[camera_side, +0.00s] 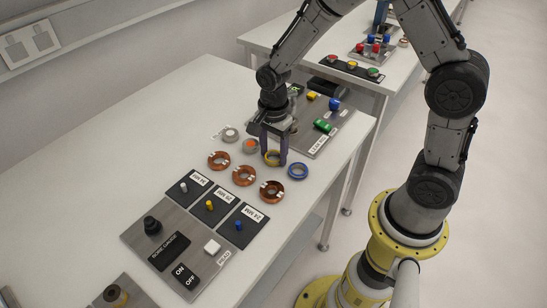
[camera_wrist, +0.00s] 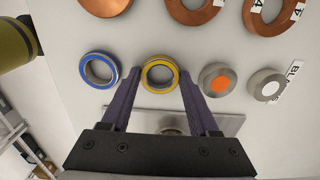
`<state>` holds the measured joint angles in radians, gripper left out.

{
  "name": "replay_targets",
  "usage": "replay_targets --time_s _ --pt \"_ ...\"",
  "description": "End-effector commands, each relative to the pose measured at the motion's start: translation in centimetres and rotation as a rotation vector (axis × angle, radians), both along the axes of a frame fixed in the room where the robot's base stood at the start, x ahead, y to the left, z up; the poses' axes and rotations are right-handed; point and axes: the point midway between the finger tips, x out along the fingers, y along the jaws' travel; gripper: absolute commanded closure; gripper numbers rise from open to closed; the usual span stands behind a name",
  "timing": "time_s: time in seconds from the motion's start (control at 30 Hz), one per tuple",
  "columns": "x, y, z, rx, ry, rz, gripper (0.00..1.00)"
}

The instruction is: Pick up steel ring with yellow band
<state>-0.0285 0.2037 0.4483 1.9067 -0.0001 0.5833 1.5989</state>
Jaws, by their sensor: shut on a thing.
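The steel ring with the yellow band (camera_wrist: 144,76) lies flat on the white table, between the two fingers of my gripper (camera_wrist: 160,78) in the wrist view. In the side view the ring (camera_side: 273,162) shows low between the fingertips of my gripper (camera_side: 273,157). The fingers are shut on the ring from both sides, and it appears to be at table level. A ring with a blue band (camera_wrist: 99,70) lies just left of the gripper in the wrist view. A steel disc with an orange centre (camera_wrist: 217,80) lies close on the other side.
A disc with a white centre (camera_wrist: 266,85) lies farther right in the wrist view. Several copper rings (camera_side: 244,175) lie near the button panel (camera_side: 165,232). Another panel (camera_side: 318,139) with a green part (camera_side: 323,126) stands close behind the gripper.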

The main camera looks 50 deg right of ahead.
Motion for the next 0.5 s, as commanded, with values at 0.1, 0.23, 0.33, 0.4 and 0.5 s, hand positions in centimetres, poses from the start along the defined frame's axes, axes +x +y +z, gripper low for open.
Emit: replay_targets --time_s 0.1,0.23,0.33,0.4,0.5 --pt "0.03 0.0 0.03 0.0 -0.001 0.0 1.0" --pt "0.05 0.0 0.06 0.0 -0.002 0.0 1.0" --pt "0.06 0.0 0.09 0.0 -0.002 0.0 1.0" --pt "0.07 0.0 0.23 0.0 -0.003 0.0 1.0" --pt "0.1 0.0 0.73 0.0 -0.003 0.0 1.0"
